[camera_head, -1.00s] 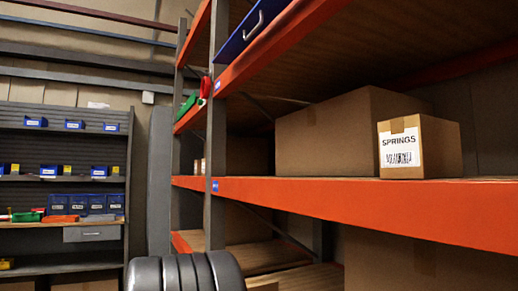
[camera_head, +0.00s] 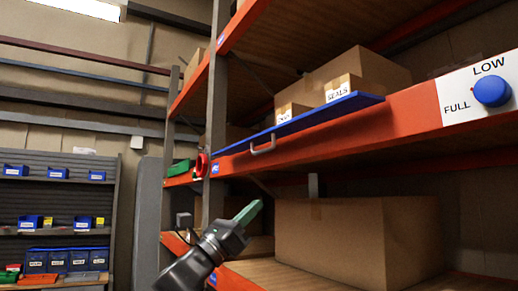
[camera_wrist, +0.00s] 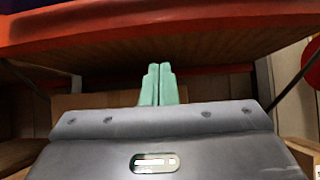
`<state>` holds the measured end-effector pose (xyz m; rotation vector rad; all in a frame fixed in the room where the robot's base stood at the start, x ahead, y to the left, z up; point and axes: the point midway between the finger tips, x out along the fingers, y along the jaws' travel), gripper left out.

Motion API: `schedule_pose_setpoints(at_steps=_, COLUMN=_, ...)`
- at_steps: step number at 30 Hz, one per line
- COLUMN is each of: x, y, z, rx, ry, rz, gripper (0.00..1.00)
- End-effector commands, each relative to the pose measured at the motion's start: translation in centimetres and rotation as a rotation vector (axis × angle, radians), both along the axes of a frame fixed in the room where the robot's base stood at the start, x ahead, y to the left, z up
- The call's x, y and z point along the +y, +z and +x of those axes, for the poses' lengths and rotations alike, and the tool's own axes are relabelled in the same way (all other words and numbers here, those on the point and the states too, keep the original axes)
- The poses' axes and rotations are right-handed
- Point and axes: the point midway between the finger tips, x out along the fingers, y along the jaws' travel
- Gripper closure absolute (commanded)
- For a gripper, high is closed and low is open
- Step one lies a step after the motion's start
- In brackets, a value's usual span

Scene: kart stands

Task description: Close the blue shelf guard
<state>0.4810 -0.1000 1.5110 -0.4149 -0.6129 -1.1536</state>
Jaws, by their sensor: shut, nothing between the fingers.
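The blue shelf guard (camera_head: 330,115) is a long flat panel along the front edge of an orange shelf, in the upper right of the head view. It lies folded outward, nearly flat, with a grey handle (camera_head: 263,146) on its left part. My gripper (camera_head: 248,212) is below and a little left of the handle, apart from the guard. Its green fingers are together and empty. In the wrist view the shut fingers (camera_wrist: 159,84) point at the space under an orange shelf beam (camera_wrist: 150,30).
Small boxes labelled SEALS (camera_head: 343,88) stand behind the guard. A blue knob (camera_head: 492,90) on a LOW/FULL plate sits at the right. A large cardboard box (camera_head: 340,240) fills the shelf below. A grey upright (camera_head: 215,110) stands at the left.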

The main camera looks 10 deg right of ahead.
Motion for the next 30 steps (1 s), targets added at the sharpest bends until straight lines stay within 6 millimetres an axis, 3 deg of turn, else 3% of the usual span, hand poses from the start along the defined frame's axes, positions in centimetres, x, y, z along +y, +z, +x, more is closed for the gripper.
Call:
schedule_pose_setpoints(at_steps=1, x=0.0, y=1.7, z=-0.3, rx=-0.004, ry=-0.01, rz=-0.016, gripper=1.0)
schedule_pose_setpoints(at_steps=8, x=-0.6, y=3.4, z=-0.5, rx=-0.008, ry=-0.021, rz=-0.038, gripper=1.0)
schedule_pose_setpoints(at_steps=22, x=-7.1, y=9.7, z=1.8, rx=-0.008, ry=-0.022, rz=-0.035, gripper=1.0)
schedule_pose_setpoints(at_steps=30, x=-4.1, y=11.1, z=0.9, rx=-0.008, ry=-0.017, rz=-0.035, gripper=1.0)
